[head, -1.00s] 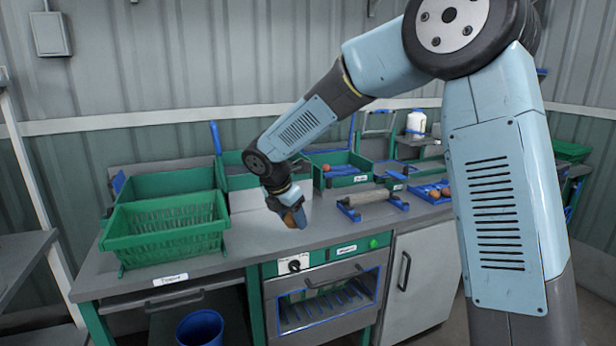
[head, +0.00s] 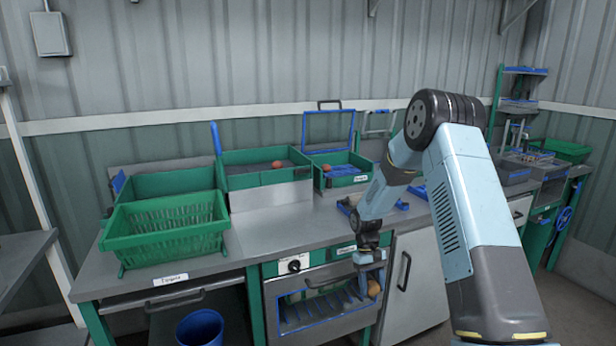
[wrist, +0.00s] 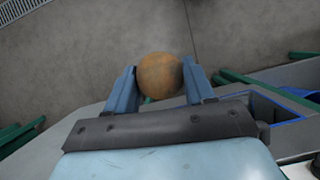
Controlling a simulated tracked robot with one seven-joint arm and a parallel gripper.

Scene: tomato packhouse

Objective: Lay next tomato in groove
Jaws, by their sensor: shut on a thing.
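My gripper (head: 371,279) is shut on an orange-brown tomato (head: 374,289), which hangs in front of the bench, near the right side of the glazed front panel. In the wrist view the tomato (wrist: 160,76) sits between the two blue fingers of my gripper (wrist: 159,70), with bare floor beyond it. A blue support (head: 345,207) stands on the bench behind my arm; what it carries is mostly hidden. I cannot make out the groove for certain. One tomato (head: 277,164) lies in the back green tray (head: 262,181), and another tomato (head: 327,168) lies in the smaller green tray (head: 343,182).
A green slatted crate (head: 165,235) stands at the bench's left end. The grey benchtop (head: 262,230) is clear in the middle. A cabinet door with a black handle (head: 404,271) is right of my gripper. A blue bin (head: 201,328) stands below.

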